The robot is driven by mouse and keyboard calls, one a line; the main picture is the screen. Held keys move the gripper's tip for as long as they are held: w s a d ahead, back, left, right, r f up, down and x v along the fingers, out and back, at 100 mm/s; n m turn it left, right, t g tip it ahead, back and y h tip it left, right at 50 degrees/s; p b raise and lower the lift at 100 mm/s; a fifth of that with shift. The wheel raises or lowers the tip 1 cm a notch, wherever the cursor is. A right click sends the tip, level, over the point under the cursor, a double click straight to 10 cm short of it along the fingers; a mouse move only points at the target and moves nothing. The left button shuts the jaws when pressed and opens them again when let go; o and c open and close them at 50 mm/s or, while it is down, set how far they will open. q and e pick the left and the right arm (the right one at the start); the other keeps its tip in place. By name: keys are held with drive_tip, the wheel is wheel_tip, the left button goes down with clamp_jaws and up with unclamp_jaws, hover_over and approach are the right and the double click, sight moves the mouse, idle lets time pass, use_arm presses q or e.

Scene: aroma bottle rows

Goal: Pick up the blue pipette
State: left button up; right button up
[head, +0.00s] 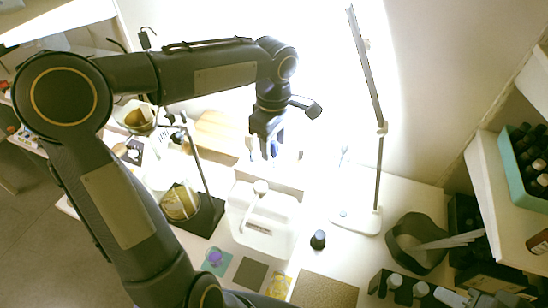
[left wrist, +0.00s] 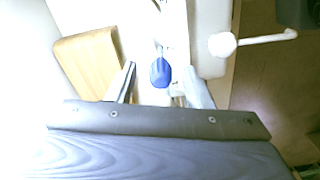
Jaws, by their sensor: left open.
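The blue pipette (head: 273,148) shows in the head view as a small blue bulb right at my left gripper (head: 266,142); the gripper hides part of it. In the left wrist view its blue bulb (left wrist: 160,72) lies between the two fingers of my left gripper (left wrist: 160,86). The fingers are apart, with a gap on both sides of the bulb. A thin pale part of the pipette runs up from the bulb over a bright, washed-out surface. My right gripper is not in view.
A white tub (head: 262,238) with a white pestle-like rod stands in front of the gripper. A wooden board (left wrist: 88,62) lies to the left in the wrist view. A lamp stand (head: 380,185), a small dark bottle (head: 318,240) and a dark grey bowl (head: 412,250) stand to the right.

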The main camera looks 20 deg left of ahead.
use_arm(q)
drive_tip(key=c, duration=0.7)
wheel_tip(320, 180, up, 10)
idle(0.5)
drive_tip(key=shift+s, duration=0.1)
